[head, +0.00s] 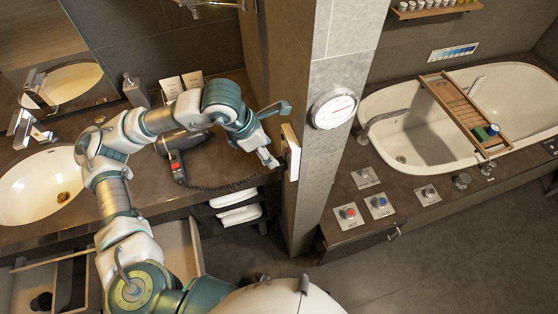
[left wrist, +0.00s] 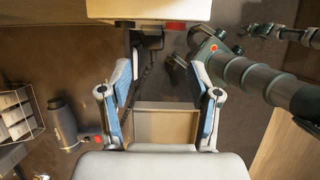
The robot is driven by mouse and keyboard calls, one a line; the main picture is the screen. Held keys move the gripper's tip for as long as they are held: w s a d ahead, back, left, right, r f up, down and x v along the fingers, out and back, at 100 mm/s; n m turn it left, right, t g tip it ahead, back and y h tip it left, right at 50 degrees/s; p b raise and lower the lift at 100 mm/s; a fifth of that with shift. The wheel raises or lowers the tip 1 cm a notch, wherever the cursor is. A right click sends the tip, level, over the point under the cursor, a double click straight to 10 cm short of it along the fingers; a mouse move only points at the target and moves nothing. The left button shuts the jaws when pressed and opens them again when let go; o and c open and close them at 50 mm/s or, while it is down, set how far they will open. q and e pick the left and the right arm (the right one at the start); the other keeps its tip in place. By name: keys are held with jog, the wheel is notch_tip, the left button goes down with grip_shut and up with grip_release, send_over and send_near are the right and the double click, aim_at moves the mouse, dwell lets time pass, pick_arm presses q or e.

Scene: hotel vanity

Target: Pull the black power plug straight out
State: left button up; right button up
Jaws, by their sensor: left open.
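My left gripper (head: 277,134) is open beside the pale wall box (head: 291,152) on the pillar's left side, with its fingers towards the box. In the left wrist view the open fingers (left wrist: 163,100) stand wide apart below the pale box (left wrist: 150,10). The black power plug (left wrist: 152,38) shows under the box edge, beyond the fingertips and roughly between them, with its cord hanging down. The fingers do not appear to touch the plug. In the head view the plug cannot be made out behind the gripper. My right gripper is outside the head view.
A hair dryer (head: 178,160) lies on the counter, its coiled cord (head: 225,187) leading towards the wall box. The tiled pillar (head: 318,190) and round dial (head: 334,109) are close on the right. A teal arm link of mine (left wrist: 250,80) crosses the left wrist view's right side.

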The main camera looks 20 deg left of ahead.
aim_at(283, 166)
pick_arm(q)
jog(key=a+x, duration=0.1)
jog(key=x, duration=0.8)
jog(key=shift+s+a+f, duration=0.25)
jog(key=shift+c, duration=0.7)
jog(key=shift+w+a+f, duration=0.1)
jog(key=shift+w+a, duration=0.1)
jog(key=c, duration=0.8)
grip_shut()
jog(key=shift+o, duration=0.3)
grip_release()
grip_shut()
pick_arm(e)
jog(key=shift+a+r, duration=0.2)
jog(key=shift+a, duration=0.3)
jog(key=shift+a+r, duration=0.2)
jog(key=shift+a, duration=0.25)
